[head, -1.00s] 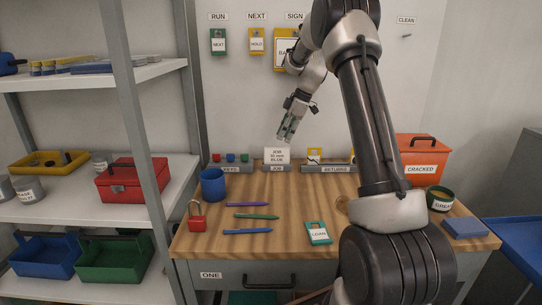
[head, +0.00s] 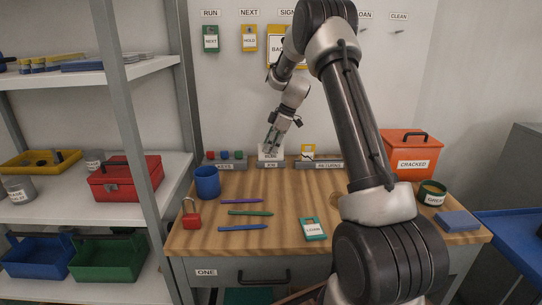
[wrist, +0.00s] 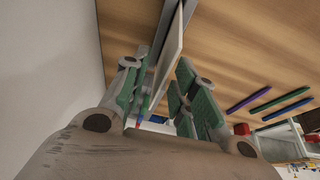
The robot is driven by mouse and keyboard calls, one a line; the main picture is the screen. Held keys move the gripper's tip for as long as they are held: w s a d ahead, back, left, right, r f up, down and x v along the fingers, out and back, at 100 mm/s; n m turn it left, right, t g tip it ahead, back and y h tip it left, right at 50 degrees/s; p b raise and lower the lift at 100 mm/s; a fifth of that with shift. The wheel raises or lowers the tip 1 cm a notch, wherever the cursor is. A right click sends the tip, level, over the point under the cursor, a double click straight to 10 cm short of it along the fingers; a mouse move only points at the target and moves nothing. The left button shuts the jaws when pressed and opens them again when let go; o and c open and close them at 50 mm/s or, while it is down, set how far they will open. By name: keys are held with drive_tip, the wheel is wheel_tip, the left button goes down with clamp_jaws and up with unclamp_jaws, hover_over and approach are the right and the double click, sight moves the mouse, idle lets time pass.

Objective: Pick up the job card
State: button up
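The white job card (head: 265,156) stands upright in a small grey holder labelled JOB (head: 270,165) at the back of the workbench. My gripper (head: 271,143) is at the card's top and covers part of its printing. In the wrist view the card (wrist: 172,48) shows nearly edge-on. The two green-padded fingers of my gripper (wrist: 157,72) are apart, one on each side of the card. Gaps show beside the card, so the fingers do not look closed on it.
Left of the holder is the key rack (head: 226,164); right is the returns rack (head: 329,165) with a yellow tag. A blue cup (head: 207,182), several pens, a red padlock (head: 191,217) and a teal loan tag (head: 313,229) lie in front. The wall is close behind.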

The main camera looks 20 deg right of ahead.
drive_tip(key=shift+f, duration=0.25)
clamp_jaws()
idle(0.4)
